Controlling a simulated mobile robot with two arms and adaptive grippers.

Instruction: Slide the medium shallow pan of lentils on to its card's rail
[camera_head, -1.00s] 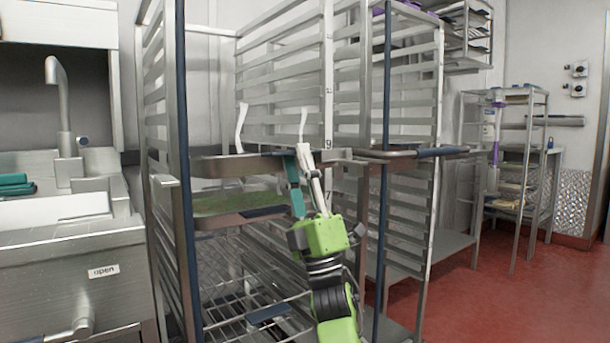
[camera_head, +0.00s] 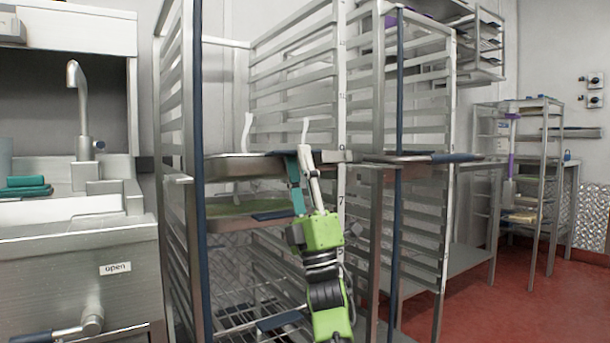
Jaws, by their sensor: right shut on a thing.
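A shallow metal pan (camera_head: 238,167) sits level in the upper part of the near rack (camera_head: 198,250); its contents are hidden from this low angle. My right gripper (camera_head: 305,165) is at the right part of this pan's front edge, shut on the rim, with one teal finger and one pale finger. A second pan (camera_head: 240,209) with green contents lies just below, with a dark blue card (camera_head: 275,215) at its front. I cannot tell which pan holds the lentils. Numbers show on the rack's post (camera_head: 341,200). My left gripper is not in view.
Two white upright handles (camera_head: 247,132) rise behind the upper pan's edge. Another rack (camera_head: 447,200) with a projecting tray (camera_head: 415,158) stands right. A sink unit (camera_head: 80,265) is at left. Wire shelves (camera_head: 240,310) lie below. Red floor (camera_head: 500,310) is clear at right.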

